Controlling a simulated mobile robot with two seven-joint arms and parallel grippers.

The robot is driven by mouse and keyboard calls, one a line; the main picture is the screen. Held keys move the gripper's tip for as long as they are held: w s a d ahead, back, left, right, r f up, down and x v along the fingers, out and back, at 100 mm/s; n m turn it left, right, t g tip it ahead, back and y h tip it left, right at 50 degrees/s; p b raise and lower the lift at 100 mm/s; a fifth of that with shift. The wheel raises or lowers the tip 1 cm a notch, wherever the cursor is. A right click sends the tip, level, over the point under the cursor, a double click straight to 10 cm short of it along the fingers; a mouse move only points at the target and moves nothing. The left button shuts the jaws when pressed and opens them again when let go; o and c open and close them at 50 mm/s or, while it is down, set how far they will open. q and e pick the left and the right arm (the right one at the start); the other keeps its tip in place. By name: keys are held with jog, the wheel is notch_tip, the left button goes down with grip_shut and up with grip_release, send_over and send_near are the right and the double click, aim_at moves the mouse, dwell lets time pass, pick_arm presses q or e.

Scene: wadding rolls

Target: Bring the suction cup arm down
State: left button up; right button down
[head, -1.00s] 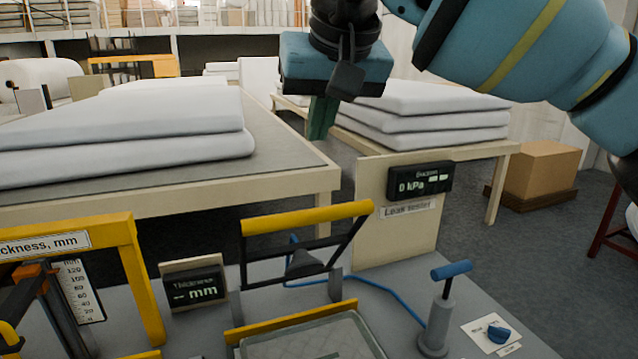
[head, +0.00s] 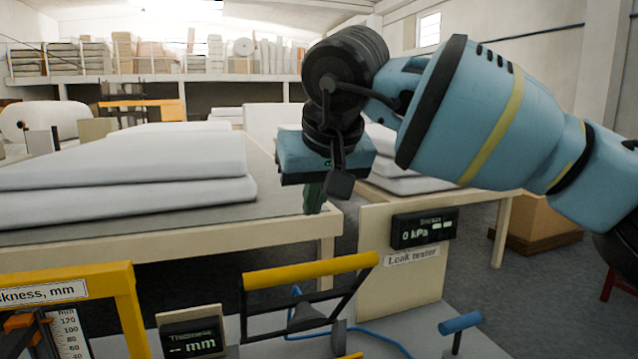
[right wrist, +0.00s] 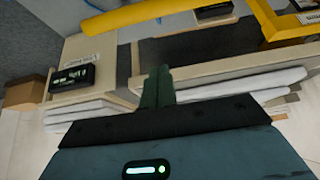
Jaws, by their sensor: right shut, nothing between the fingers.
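The suction cup arm has a yellow handle bar (head: 310,271) on black side links, and it stands raised and tilted above the bench in the head view. A dark cone-shaped cup (head: 306,317) hangs below the bar with a blue hose running from it. My right gripper (head: 314,200) has green fingers, is shut and empty, and points down above and behind the bar, apart from it. In the right wrist view the shut fingers (right wrist: 157,88) show with the yellow bar (right wrist: 125,17) beyond them. My left gripper is not in view.
The leak tester (head: 424,228), reading 0 kPa, stands right of the bar. A thickness display (head: 192,338) and yellow gauge frame (head: 128,310) stand left. A blue-handled lever (head: 460,323) is at lower right. A table edge (head: 180,233) with white wadding lies behind.

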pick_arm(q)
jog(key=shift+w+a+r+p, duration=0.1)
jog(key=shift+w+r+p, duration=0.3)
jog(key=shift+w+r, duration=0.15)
pick_arm(e)
jog(key=shift+s+d+f, duration=0.1)
jog(key=shift+f, duration=1.55)
jog(key=shift+s+f, duration=0.1)
jog(key=shift+f, duration=1.5)
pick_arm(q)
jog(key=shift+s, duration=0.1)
